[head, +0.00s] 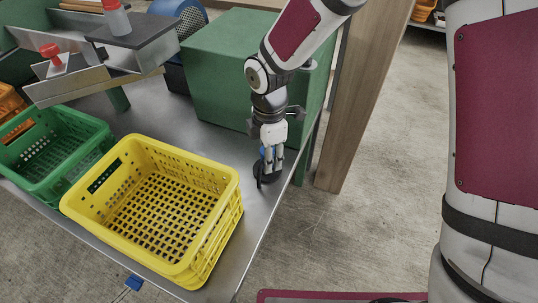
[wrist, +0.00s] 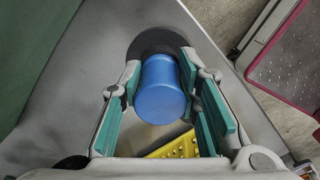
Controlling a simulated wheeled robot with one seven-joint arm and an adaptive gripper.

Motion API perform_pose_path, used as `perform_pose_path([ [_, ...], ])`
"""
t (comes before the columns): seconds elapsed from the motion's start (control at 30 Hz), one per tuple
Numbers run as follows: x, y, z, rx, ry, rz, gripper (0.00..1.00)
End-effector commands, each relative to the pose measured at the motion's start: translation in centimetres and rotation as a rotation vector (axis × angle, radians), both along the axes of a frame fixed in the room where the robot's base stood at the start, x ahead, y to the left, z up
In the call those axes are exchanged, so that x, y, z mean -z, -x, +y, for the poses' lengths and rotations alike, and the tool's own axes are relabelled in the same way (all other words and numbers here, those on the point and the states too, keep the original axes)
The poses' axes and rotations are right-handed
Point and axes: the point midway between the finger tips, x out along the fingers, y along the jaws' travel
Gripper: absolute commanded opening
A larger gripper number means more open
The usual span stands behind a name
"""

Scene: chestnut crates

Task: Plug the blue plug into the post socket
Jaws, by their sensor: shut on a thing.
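The blue plug (wrist: 160,88) is a short blue cylinder, seen nearly end-on between the green-padded fingers in the wrist view. My gripper (wrist: 160,78) is shut on it. In the head view my gripper (head: 272,152) points down near the right end of the metal bench, and only a little blue shows behind its fingers. A black round base (wrist: 152,42) lies at the plug's far end; whether the plug touches it I cannot tell. A wooden post (head: 358,95) stands right of the bench. I see no socket on its visible faces.
A yellow crate (head: 222,225) stands left of my gripper, with a green crate (head: 62,185) beyond it. A large green box (head: 215,75) stands close behind my gripper. A metal stand (head: 95,85) is at the back left. Floor (head: 345,225) is clear right of the bench.

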Motion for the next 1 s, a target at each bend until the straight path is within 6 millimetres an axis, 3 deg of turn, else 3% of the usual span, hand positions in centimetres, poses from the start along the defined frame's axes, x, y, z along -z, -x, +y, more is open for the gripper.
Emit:
perform_pose_path([
  [1.0, -1.2, 0.0, 0.0, 0.0, 0.0, -0.001, 0.0],
])
